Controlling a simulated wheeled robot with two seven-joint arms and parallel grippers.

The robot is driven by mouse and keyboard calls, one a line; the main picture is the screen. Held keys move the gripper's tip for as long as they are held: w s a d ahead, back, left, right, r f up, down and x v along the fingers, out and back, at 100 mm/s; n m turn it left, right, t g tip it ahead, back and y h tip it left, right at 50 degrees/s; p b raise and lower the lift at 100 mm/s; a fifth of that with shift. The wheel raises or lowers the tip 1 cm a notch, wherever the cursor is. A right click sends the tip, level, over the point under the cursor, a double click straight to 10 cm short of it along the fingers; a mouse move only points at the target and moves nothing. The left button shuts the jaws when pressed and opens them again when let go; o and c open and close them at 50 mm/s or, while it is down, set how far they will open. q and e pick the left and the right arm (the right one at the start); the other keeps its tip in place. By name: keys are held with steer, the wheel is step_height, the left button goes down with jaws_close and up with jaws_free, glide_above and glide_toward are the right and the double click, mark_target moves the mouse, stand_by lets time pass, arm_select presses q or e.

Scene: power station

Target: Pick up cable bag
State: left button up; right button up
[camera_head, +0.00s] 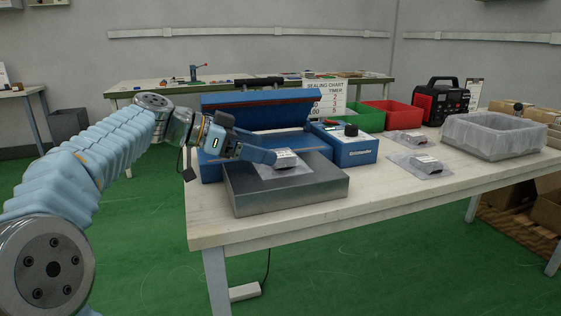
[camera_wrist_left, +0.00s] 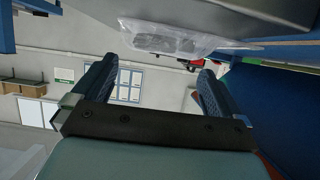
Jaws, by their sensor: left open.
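A clear plastic cable bag (camera_head: 287,160) with a dark label lies on a flat steel block (camera_head: 300,195) in front of the blue sealing machine. My left gripper (camera_head: 266,156) comes in from the left, low over the block, with its tips at the bag's left side. In the left wrist view my left gripper (camera_wrist_left: 158,72) is open with nothing between its fingers. The bag (camera_wrist_left: 165,40) shows there beyond the fingertips, against the steel block, in an upturned view. Contact between finger and bag cannot be told. My right gripper is not in view.
The blue sealer (camera_head: 212,165) stands open behind the block, with a blue control box (camera_head: 350,152) at its right. Two more clear bags (camera_head: 416,165) (camera_head: 407,138) lie on the white table (camera_head: 400,198). A lined bin (camera_head: 490,138) stands at the right. The front right tabletop is clear.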

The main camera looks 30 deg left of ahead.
arm_select(q)
steer(key=x, duration=0.4)
steer(key=shift+w+d+f, duration=0.1)
steer(key=shift+w+f, duration=0.2)
steer(key=shift+f, duration=0.05)
steer(key=shift+c, duration=0.3)
